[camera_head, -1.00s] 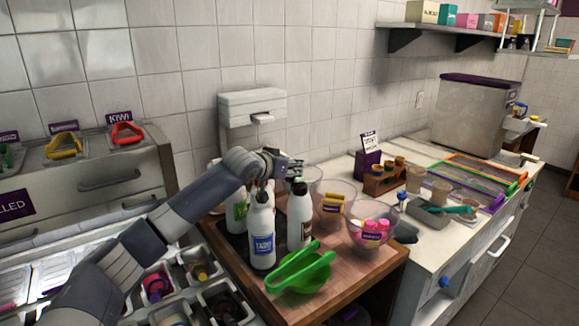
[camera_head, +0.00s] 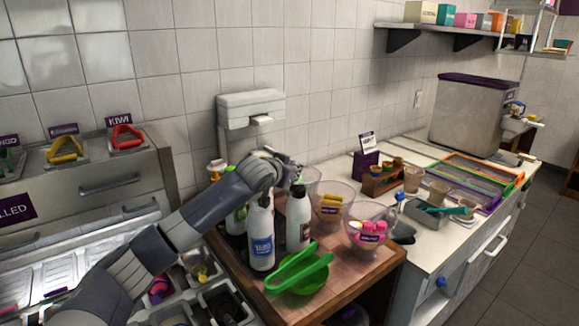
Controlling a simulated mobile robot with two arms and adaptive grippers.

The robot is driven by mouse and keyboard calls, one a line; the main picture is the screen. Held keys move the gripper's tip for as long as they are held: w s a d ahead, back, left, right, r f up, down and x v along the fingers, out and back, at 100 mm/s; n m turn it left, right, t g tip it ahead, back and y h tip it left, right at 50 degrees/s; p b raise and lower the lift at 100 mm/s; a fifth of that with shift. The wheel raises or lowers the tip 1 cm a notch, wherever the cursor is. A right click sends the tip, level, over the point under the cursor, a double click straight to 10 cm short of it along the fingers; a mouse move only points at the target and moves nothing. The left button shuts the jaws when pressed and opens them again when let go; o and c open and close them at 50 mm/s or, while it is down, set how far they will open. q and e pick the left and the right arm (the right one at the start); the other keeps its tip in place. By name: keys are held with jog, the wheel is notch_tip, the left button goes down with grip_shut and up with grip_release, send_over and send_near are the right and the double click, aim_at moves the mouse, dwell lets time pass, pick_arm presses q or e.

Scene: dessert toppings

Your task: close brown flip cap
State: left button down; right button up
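Several white squeeze bottles stand in a group on the wooden cart top. The front bottle (camera_head: 261,238) has a blue label. A second white bottle (camera_head: 298,222) stands just right of it, its upper end close to my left gripper (camera_head: 294,174). A bottle with a green label (camera_head: 236,218) is partly behind my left arm. An orange-tipped bottle top (camera_head: 216,167) shows behind the arm. I cannot make out a brown flip cap; the bottle tops are small and partly covered. My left gripper is over the bottle tops, its fingers too small to read. My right gripper is out of view.
A green bowl with green tongs (camera_head: 298,270) sits at the cart's front. Clear bowls, one with pink items (camera_head: 369,230) and one with yellow items (camera_head: 331,204), stand right of the bottles. A white dispenser (camera_head: 251,108) hangs on the wall behind.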

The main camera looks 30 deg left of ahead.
pick_arm(q)
jog(key=shift+d+f+m+y+p, duration=0.15)
jog(key=shift+d+m+y+p, duration=0.35)
jog(key=shift+d+m+y, duration=0.75)
jog(key=shift+a+m, duration=0.25)
jog(key=shift+a, duration=0.05)
jog(key=c, duration=1.6)
grip_release()
jog(key=v, duration=1.1)
jog(key=shift+s, duration=0.45)
jog(key=shift+f, duration=0.1)
